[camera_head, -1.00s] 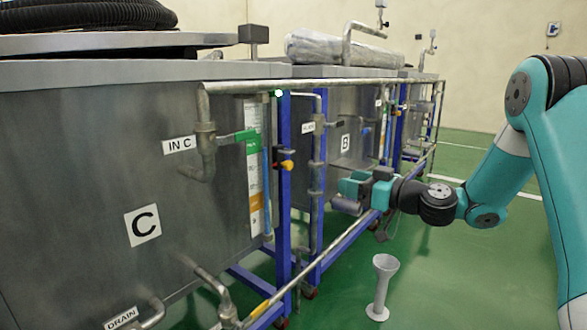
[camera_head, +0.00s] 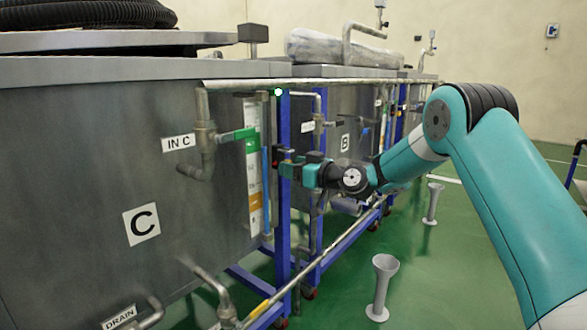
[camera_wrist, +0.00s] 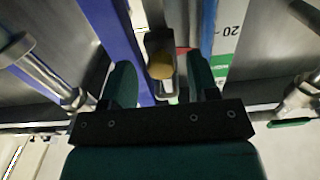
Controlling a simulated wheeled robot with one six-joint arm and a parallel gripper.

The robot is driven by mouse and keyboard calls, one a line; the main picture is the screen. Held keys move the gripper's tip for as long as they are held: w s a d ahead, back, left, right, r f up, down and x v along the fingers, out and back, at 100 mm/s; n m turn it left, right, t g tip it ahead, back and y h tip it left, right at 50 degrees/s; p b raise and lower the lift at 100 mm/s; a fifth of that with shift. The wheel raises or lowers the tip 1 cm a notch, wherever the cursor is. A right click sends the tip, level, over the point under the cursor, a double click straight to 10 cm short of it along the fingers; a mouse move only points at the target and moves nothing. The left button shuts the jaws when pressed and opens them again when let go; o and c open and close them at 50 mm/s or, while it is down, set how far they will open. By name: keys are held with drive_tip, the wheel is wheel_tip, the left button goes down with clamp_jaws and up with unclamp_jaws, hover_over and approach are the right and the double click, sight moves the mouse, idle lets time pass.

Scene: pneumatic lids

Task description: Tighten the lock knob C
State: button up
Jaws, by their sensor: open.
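My gripper is open, and nothing is clamped. In the head view my gripper (camera_head: 284,164) is at the blue upright post (camera_head: 283,215) beside tank C (camera_head: 80,200) and hides the knob. I cannot tell how deep the knob sits between the fingers.
A green-handled valve (camera_head: 236,135) and the IN C pipe (camera_head: 204,130) are close to the left of my gripper. A horizontal rail pipe (camera_head: 345,238) runs below. A grey funnel-shaped stand (camera_head: 381,285) is on the green floor, which is open at right.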

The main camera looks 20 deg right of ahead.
drive_tip(key=shift+w, duration=0.1)
drive_tip(key=c, duration=0.9)
drive_tip(key=shift+m+p, duration=0.3)
drive_tip(key=shift+m, duration=0.1)
drive_tip(key=shift+c, duration=0.2)
drive_tip(key=m+p, duration=1.5)
drive_tip(key=m, duration=0.6)
drive_tip(key=shift+r, duration=0.15)
drive_tip(key=shift+m+p, duration=0.35)
drive_tip(key=shift+m, duration=0.15)
